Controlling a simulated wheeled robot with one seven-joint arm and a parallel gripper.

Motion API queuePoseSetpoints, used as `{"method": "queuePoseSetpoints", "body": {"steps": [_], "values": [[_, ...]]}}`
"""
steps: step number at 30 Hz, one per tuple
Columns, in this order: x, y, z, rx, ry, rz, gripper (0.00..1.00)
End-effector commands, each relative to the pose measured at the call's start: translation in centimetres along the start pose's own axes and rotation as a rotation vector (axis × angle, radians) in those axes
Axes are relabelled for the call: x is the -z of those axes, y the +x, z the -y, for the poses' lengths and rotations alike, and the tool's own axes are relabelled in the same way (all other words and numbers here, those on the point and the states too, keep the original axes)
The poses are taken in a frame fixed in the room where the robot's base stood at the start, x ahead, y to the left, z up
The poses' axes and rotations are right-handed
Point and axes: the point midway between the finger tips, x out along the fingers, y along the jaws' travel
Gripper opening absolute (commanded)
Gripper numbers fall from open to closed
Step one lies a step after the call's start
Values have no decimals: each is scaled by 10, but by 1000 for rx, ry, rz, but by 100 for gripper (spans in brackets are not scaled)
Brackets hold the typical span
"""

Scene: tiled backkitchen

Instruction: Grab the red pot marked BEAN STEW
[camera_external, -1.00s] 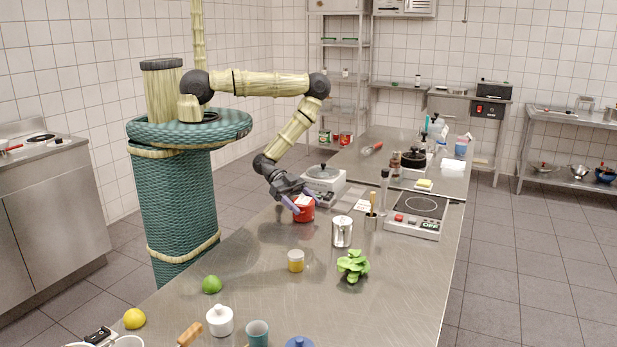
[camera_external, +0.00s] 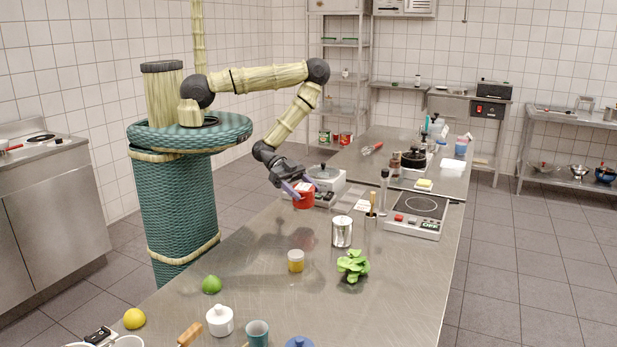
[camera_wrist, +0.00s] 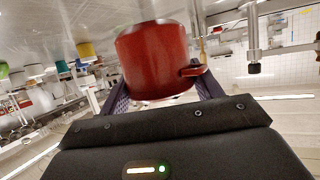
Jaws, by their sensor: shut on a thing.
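The red pot (camera_external: 302,199) is between the fingers of my gripper (camera_external: 300,191), held above the steel counter (camera_external: 262,255). A pale label shows on its upper part in the external view, but the words are too small to read. In the wrist view the red pot (camera_wrist: 155,62) fills the middle, with a small side handle at its right. My gripper's purple fingers (camera_wrist: 160,93) are shut on it from both sides.
A steel canister (camera_external: 342,232), a yellow-and-white jar (camera_external: 296,261) and a green plant (camera_external: 352,265) stand nearer the camera. A white scale (camera_external: 328,178) with a lidded pan is just behind the pot. An induction hob (camera_external: 418,213) is to the right.

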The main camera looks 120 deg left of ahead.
Motion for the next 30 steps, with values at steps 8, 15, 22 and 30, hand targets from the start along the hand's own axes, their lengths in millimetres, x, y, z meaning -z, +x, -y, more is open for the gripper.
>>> {"method": "queuePoseSetpoints", "body": {"steps": [8, 15, 22, 30], "values": [[32, -13, 0, -1, 0, -1, 33], [49, -20, 0, 0, 0, -1, 33], [50, -21, 0, 0, 0, -1, 33], [50, -20, 0, 0, 0, -1, 33]]}}
